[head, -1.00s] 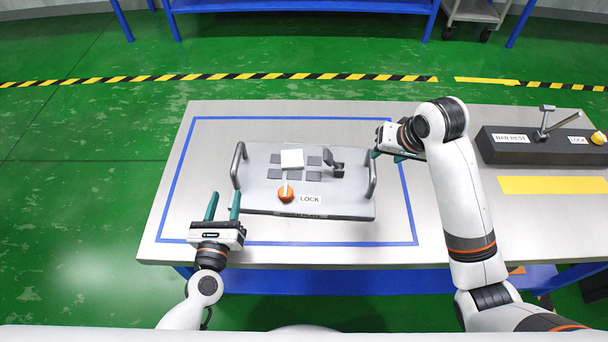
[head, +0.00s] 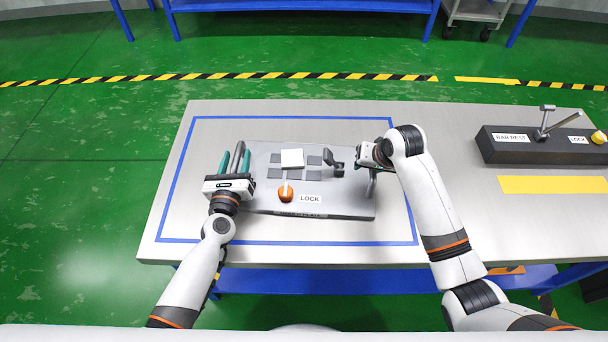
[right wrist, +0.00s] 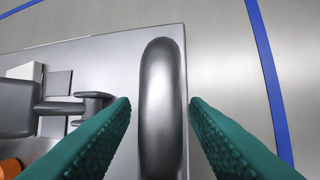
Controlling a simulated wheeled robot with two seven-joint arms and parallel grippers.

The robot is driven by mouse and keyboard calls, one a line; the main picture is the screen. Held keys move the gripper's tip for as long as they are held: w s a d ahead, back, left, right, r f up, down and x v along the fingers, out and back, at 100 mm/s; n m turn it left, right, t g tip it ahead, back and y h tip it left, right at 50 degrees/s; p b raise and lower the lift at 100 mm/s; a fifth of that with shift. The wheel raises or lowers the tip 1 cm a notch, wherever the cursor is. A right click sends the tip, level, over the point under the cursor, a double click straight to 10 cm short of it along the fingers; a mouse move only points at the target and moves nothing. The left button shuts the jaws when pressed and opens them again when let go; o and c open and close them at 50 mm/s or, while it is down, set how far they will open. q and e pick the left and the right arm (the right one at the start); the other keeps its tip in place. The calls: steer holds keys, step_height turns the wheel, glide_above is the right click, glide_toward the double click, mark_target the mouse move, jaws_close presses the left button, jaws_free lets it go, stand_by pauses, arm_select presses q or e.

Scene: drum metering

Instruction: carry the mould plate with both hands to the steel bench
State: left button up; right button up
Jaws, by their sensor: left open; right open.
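The mould plate (head: 345,200) is a grey slab lying on the steel bench (head: 300,253), inside a blue taped outline. It carries a white block, dark squares, a dark clamp, an orange knob and a LOCK label. My left gripper (head: 234,164) is open, with its fingers on either side of the plate's left handle (head: 239,160). My right gripper (head: 365,158) is at the right handle, whose upper part it hides in the head view. In the right wrist view, the open green fingers stand either side of the right handle (right wrist: 162,110), with gaps visible.
A dark bar rest (head: 510,148) with a lever and yellow knob stands at the right of the bench, behind a yellow strip (head: 553,185). Bare bench surface lies around the plate. A blue table (head: 300,6) stands across the green floor.

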arm_select(q)
jaws_close()
arm_select(e)
jaws_close()
stand_by(1.0)
arm_select(q)
steer(key=shift+w+r, duration=0.15)
steer(key=shift+r, duration=0.2)
arm_select(e)
steer(key=shift+w+r, duration=0.2)
steer(key=shift+r, duration=0.1)
